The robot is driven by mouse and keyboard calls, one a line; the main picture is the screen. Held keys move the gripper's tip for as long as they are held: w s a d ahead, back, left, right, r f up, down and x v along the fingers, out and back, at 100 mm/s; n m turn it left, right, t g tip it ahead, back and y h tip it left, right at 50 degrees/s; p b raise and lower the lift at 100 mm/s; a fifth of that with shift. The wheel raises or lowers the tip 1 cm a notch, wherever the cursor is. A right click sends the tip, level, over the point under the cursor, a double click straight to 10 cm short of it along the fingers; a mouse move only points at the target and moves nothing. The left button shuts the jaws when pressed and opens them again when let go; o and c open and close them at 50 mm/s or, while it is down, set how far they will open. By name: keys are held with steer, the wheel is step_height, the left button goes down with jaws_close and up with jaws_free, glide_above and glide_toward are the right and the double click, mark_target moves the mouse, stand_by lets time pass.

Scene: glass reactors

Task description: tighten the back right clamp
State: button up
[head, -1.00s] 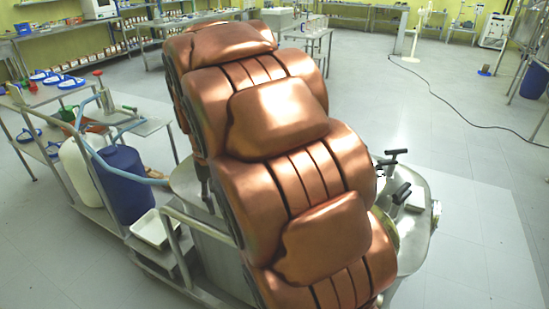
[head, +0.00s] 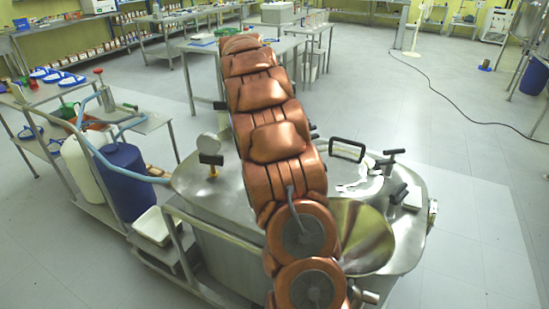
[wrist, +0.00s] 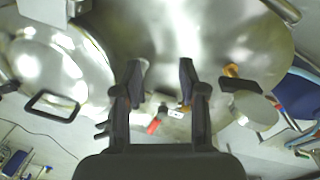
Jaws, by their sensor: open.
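My gripper (wrist: 161,75) shows in the wrist view with its two black fingers apart, above a shiny steel vessel top. Nothing shows held between them. In the head view the copper arm hides it. A black T-handled clamp (head: 390,157) stands at the back right of the vessel top (head: 415,250). Another black-handled clamp (head: 399,194) stands nearer, on the right. A third black handle (head: 211,160) is at the left, by a round disc (head: 208,145). In the wrist view a black and orange handle (wrist: 236,82) lies right of the fingers. I cannot tell how tight any clamp is.
A black loop handle (head: 347,150) rises from the vessel top; one also shows in the wrist view (wrist: 52,105). A steel funnel-like bowl (head: 360,238) is right of my arm. A blue drum (head: 123,180) stands at the left.

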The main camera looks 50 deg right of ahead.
steer(key=d+f, duration=0.1)
steer(key=d, duration=0.3)
steer(key=w+d+f+m+p, duration=0.1)
steer(key=d+f, duration=0.1)
steer(key=d, duration=0.2)
steer(key=w+d+f+m, duration=0.1)
steer(key=d+f, duration=0.1)
steer(key=d, duration=0.3)
steer(key=shift+t+p, duration=0.4)
steer(key=shift+f+p, duration=1.45)
steer(key=shift+f, duration=2.4)
steer(key=shift+c, duration=0.3)
jaws_close()
